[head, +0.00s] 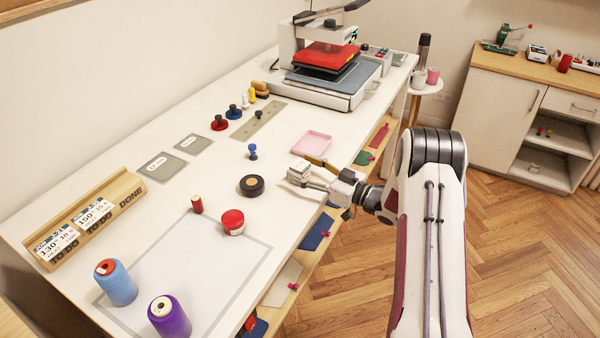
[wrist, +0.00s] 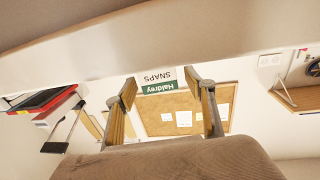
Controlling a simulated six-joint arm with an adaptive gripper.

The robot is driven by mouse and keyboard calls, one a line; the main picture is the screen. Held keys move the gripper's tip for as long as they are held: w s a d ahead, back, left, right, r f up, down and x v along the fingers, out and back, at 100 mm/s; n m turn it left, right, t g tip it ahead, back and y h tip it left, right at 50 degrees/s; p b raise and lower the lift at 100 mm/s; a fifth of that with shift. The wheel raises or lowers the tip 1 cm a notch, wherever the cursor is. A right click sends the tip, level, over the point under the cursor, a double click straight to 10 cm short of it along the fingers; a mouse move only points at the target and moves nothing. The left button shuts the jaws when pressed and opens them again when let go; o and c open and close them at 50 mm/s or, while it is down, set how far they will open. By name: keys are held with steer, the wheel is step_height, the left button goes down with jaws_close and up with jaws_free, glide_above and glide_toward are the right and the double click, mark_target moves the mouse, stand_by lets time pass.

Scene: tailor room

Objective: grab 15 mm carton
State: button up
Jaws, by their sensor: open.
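A small white carton with a green band (head: 299,171) stands on the white table near its right edge in the head view. In the wrist view the carton (wrist: 157,87) shows upside down, with "Haldrey SNAPS" on its face; no 15 mm mark can be read. My gripper (head: 308,173) is open at the carton, its fingers low over the table. In the wrist view the two fingertips (wrist: 160,80) stand on either side of the carton's face. Whether either finger touches it, I cannot tell.
A pink tray (head: 312,145) lies just behind the carton. A black tape roll (head: 252,185) and a blue stamp-like piece (head: 253,152) are to its left. A red tin (head: 233,222) stands nearer the front. A heat press (head: 325,65) stands at the back.

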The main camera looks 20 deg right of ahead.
mark_target(305, 166)
steer(key=c, duration=1.2)
steer(key=shift+r, duration=5)
